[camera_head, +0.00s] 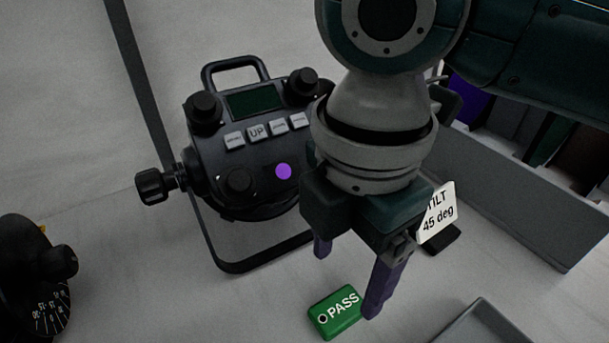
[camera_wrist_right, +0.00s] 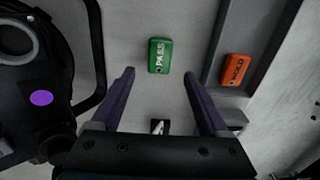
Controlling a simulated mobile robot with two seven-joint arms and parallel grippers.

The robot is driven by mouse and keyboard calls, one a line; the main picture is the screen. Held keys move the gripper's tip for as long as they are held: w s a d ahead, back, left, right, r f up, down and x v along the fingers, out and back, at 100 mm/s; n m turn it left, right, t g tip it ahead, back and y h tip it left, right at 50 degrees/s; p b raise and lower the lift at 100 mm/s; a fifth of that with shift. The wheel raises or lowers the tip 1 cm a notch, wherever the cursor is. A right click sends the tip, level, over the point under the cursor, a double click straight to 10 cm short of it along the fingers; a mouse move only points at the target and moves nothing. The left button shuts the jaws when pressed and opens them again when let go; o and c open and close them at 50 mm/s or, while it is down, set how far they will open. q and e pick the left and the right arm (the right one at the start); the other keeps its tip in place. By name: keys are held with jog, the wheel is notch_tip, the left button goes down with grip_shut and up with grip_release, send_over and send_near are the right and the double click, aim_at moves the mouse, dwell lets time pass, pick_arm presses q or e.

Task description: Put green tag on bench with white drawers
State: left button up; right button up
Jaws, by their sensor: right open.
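The green tag (camera_head: 335,312) reads PASS and lies flat on a pale surface in the head view. It also shows in the right wrist view (camera_wrist_right: 159,56), ahead of and between my fingers. My right gripper (camera_head: 346,278) is open and empty just above and behind the tag in the head view, with purple fingers apart. The right gripper in the wrist view (camera_wrist_right: 159,80) has nothing between its fingertips. My left gripper is not in view. No white drawers can be made out in these frames.
A black par can (camera_head: 225,165) with a purple dot and a yoke stands left of my right gripper. An orange HOLD tag (camera_wrist_right: 235,70) lies in a grey tray (camera_head: 480,322). A grey bin (camera_head: 530,200) is at right. A white TILT card (camera_head: 438,214) stands near the gripper.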

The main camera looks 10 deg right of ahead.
notch_tip(320, 180, up, 5)
jog(key=s+a+f+m+t+y, duration=0.2)
jog(key=s+a+f+m+y, duration=0.15)
jog(key=s+m, duration=0.4)
jog(key=s+d+m+h, duration=0.1)
jog(key=d+m, duration=0.3)
jog(key=s+d+f+m+t+h, duration=0.1)
jog(key=s+d+m, duration=0.1)
jog(key=d+m, duration=0.2)
jog(key=s+d+m+h, duration=0.1)
jog(key=d+m, duration=0.3)
jog(key=d, duration=0.1)
jog(key=shift+s+d+f+m+t+p, duration=0.1)
jog(key=shift+s+f+m+t+p, duration=0.2)
jog(key=shift+s+m+p, duration=0.1)
notch_tip(320, 180, up, 51)
jog(key=p, duration=5.1)
jog(key=shift+r, duration=0.2)
